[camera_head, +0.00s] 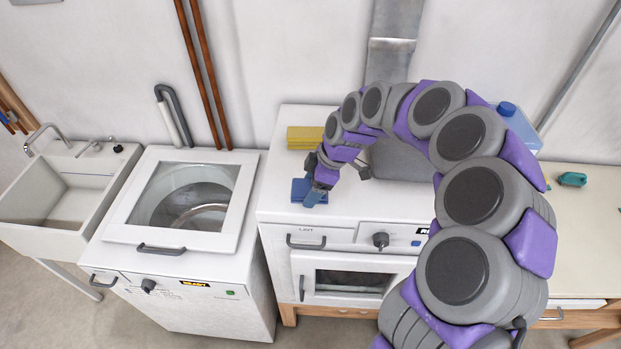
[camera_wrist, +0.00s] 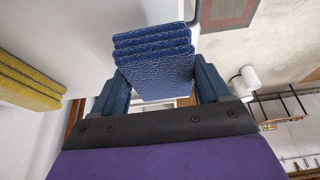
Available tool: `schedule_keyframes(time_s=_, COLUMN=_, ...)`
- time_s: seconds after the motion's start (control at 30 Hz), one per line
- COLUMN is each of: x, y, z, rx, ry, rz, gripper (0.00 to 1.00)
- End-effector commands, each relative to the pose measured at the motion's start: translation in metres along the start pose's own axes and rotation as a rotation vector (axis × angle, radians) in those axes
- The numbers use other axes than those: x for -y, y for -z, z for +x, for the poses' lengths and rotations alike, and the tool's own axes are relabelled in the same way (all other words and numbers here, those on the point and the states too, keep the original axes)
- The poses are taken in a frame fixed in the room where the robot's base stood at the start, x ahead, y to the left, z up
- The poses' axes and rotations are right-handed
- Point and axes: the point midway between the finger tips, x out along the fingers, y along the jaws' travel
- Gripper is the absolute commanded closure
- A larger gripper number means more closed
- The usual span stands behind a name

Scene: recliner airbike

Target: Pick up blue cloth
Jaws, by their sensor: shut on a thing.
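The blue cloth (camera_wrist: 155,62) is a folded, textured stack between the two fingers of my gripper (camera_wrist: 160,90) in the wrist view. Both fingers press against its sides, so my gripper is shut on it. In the head view the blue cloth (camera_head: 301,190) shows at the end of my arm, over the front left part of the white appliance top. My gripper (camera_head: 316,190) partly covers it there. I cannot tell whether the cloth touches the top or is lifted.
A yellow folded cloth (camera_head: 311,137) lies behind the blue one. The white appliance (camera_head: 283,212) has knobs and an oven-like door. A top-loading washer (camera_head: 125,229) and a sink (camera_head: 68,190) stand to the left. A blue-capped container (camera_head: 515,125) is behind my arm.

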Motion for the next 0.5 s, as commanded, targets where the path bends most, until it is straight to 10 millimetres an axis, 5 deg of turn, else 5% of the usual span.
schedule_keyframes(time_s=0.5, x=0.093, y=-0.006, z=-0.012, rx=0.000, ry=0.001, rz=-0.001, gripper=0.54)
